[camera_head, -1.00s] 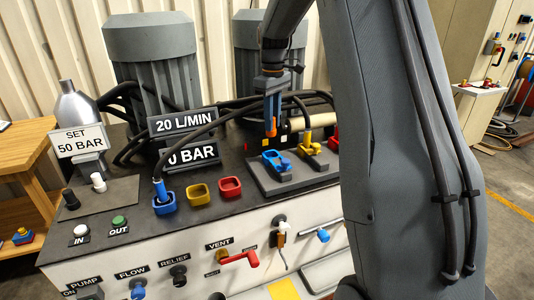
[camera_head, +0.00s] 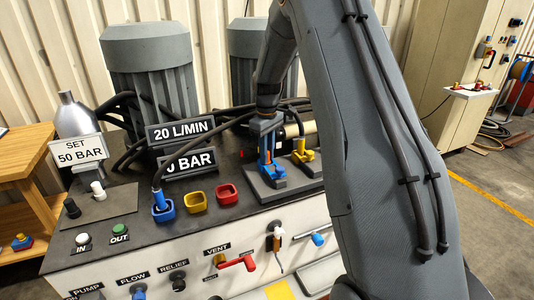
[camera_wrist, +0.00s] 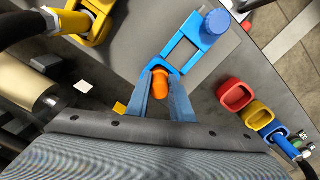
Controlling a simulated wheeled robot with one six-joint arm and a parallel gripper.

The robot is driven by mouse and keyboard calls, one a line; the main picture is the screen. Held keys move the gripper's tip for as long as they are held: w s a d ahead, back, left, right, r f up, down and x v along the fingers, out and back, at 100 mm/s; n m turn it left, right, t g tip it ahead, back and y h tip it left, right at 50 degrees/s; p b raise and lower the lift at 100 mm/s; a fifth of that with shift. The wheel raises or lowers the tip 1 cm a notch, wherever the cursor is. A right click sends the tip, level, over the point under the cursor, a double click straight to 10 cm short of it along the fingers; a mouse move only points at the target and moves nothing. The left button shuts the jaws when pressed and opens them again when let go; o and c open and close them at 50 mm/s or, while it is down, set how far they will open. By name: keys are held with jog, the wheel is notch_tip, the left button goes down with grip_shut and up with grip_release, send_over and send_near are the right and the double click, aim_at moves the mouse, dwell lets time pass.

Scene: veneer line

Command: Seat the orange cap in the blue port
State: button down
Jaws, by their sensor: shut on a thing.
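My gripper (camera_wrist: 163,98) is shut on the orange cap (camera_wrist: 160,82), whose rounded orange end shows between the fingertips in the wrist view. The blue port (camera_wrist: 186,50) is a blue fitting with a frame-like near end and a round knob. The cap's end overlaps the near end of that frame in the wrist view; whether it is inside or above it I cannot tell. In the head view my gripper (camera_head: 267,145) points down directly over the blue port (camera_head: 270,176), on a grey plate. The cap is mostly hidden there by the fingers.
A yellow fitting (camera_head: 303,153) with a hose stands just right of the blue port. Blue (camera_head: 163,213), yellow (camera_head: 195,202) and red (camera_head: 226,194) cups line the bench edge; a hose plug stands in the blue one. Signs (camera_head: 181,131) and hoses stand behind.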

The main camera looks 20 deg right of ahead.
jog(key=shift+f, duration=0.1)
jog(key=c, duration=1.6)
grip_release()
jog(key=shift+o, duration=0.2)
notch_tip(320, 180, up, 12)
jog(key=b, duration=0.5)
jog(key=s+a+f+m, duration=0.2)
jog(key=s+a+f, duration=0.2)
jog(key=s, duration=0.5)
jog(key=s+a+f+m+t, duration=0.1)
jog(key=s+a+f, duration=0.3)
jog(key=s, duration=0.6)
jog(key=s+a+f+m, duration=0.3)
jog(key=s+a+f, duration=0.1)
jog(key=s, duration=0.5)
jog(key=shift+s+a+f+t, duration=0.3)
jog(key=shift+a, duration=0.45)
